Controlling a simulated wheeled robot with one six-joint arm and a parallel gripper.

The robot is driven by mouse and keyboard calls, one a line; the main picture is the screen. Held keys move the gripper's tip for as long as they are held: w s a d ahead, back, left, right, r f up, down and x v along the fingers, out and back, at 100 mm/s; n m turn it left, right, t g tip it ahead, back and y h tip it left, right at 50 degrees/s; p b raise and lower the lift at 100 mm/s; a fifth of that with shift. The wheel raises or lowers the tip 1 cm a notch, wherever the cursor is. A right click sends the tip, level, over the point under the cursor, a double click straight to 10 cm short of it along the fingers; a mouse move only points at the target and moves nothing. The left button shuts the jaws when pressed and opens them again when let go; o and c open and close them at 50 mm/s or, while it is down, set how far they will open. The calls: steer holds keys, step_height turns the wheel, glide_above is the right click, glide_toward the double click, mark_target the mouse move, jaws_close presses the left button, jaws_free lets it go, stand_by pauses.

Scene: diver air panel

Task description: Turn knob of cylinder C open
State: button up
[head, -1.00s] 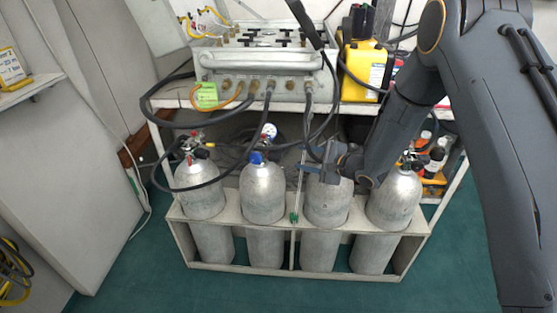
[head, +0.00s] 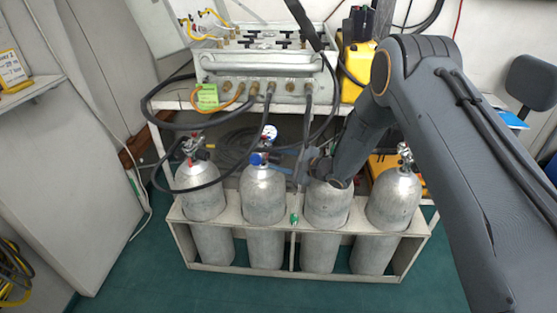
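Four grey cylinders stand upright in a rack (head: 300,268). No letters are readable on them; counted from the left, the third one (head: 327,208) would be cylinder C. My gripper (head: 303,166) is at the top of this third cylinder, by its valve. The valve and knob are hidden behind my gripper and wrist, so I cannot tell if they touch. The fingers are too small and dark to show whether they are open or shut.
The first cylinder (head: 203,192) and second cylinder (head: 262,197) have hoses at their valves. The fourth cylinder (head: 393,202) stands close right of my wrist. The air panel (head: 265,80) sits on a shelf behind, with black hoses hanging near my gripper.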

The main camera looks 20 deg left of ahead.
steer(key=shift+c, duration=0.4)
steer(key=c, duration=0.7)
steer(key=n+t+y+b, duration=0.1)
steer(key=n+b, duration=0.1)
steer(key=n, duration=0.1)
steer(key=shift+f+t, duration=0.15)
steer(key=shift+t, duration=0.15)
steer(key=n+t+y+b, duration=0.1)
steer(key=n+b, duration=0.2)
steer(key=n, duration=0.1)
steer(key=n+y+b, duration=0.2)
steer(key=n+b, duration=0.1)
steer(key=n, duration=0.1)
steer(key=shift+w+n, duration=0.1)
steer(key=shift+n, duration=0.2)
steer(key=n+y+b, duration=0.1)
steer(key=n, duration=0.1)
steer(key=n+y+b, duration=0.1)
steer(key=n+b, duration=0.1)
steer(key=shift+n+g, duration=0.4)
steer(key=shift+n, duration=0.3)
